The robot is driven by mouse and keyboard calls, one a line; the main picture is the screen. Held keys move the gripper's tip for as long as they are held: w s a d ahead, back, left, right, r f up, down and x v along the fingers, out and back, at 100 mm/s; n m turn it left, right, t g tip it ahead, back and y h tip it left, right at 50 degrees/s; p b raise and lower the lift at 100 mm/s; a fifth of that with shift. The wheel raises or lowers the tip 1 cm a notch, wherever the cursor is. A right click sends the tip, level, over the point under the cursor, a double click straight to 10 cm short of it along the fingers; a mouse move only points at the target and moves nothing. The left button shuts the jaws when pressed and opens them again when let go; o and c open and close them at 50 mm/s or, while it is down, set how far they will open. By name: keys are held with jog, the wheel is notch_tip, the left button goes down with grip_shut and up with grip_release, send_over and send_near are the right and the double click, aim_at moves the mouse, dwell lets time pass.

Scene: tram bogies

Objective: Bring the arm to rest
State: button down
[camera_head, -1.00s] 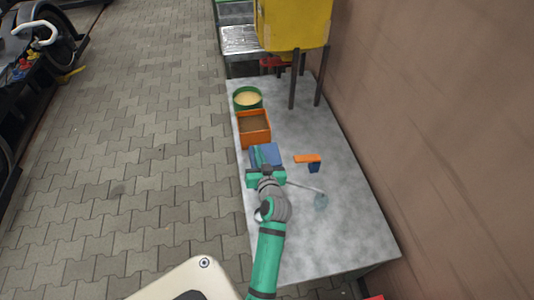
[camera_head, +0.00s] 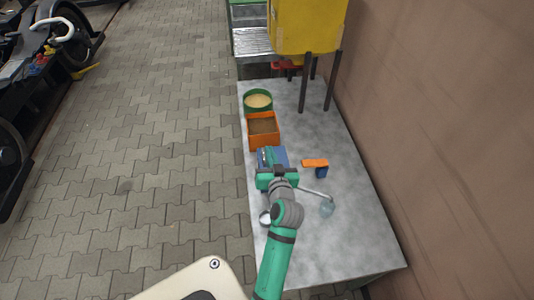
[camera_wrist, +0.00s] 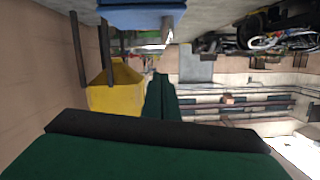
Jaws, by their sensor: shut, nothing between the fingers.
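My green and grey arm reaches forward over the grey table (camera_head: 345,235) in the head view. My gripper (camera_head: 267,158) is at its far end, above or beside a blue box (camera_head: 280,154); the gap between them cannot be told. In the wrist view the fingers of my gripper (camera_wrist: 160,95) are together, with nothing seen between them. A blue surface (camera_wrist: 140,17), likely the blue box, shows at the top of that upside-down view.
Beyond the blue box are an orange bin (camera_head: 263,141) and a green round container (camera_head: 258,101). A yellow tank (camera_head: 305,25) stands behind, a brown wall (camera_head: 440,120) right. Paving (camera_head: 150,150) left is clear.

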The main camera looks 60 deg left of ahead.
jog(key=v, duration=0.8)
jog(key=shift+s, duration=0.1)
jog(key=s+d+f+m+t+h, duration=0.1)
jog(key=d+f+m+t+h, duration=0.35)
jog(key=d, duration=0.85)
jog(key=s+d+f+m+t+h, duration=0.1)
jog(key=d+f+m+t+h, duration=0.3)
jog(key=d, duration=0.8)
jog(key=s+d+r+m+h, duration=0.1)
jog(key=s+d+r+h, duration=0.1)
jog(key=s+d, duration=0.5)
jog(key=s+d+r+m+t+h, duration=0.1)
jog(key=s+d+r+m+h, duration=0.1)
jog(key=s+d, duration=0.5)
jog(key=shift+d+r+h, duration=0.5)
jog(key=shift+d+h, duration=0.45)
jog(key=shift+d, duration=0.15)
